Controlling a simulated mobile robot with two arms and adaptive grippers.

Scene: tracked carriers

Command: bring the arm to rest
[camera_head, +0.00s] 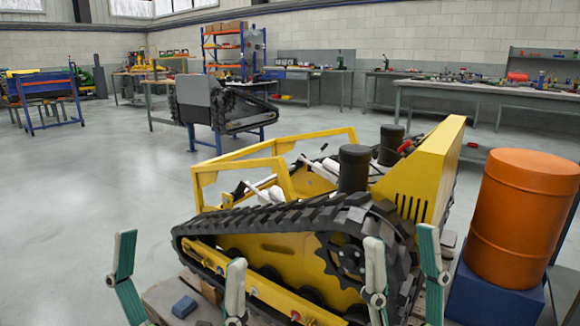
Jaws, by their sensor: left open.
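My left gripper (182,250) is at the bottom left, its two grey and green fingers spread wide. It is open with nothing between its fingers, in front of the near left end of the yellow tracked carrier (285,245). My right gripper (401,238) is at the bottom, right of centre, its fingers apart in front of the carrier's right track end. I see nothing held in it.
A small blue block (184,307) lies on the pallet-like base near my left gripper. An orange drum (523,218) stands on a blue box (492,298) at right. A grey tracked machine (220,105) sits on a blue stand behind. Open floor (90,190) lies to the left.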

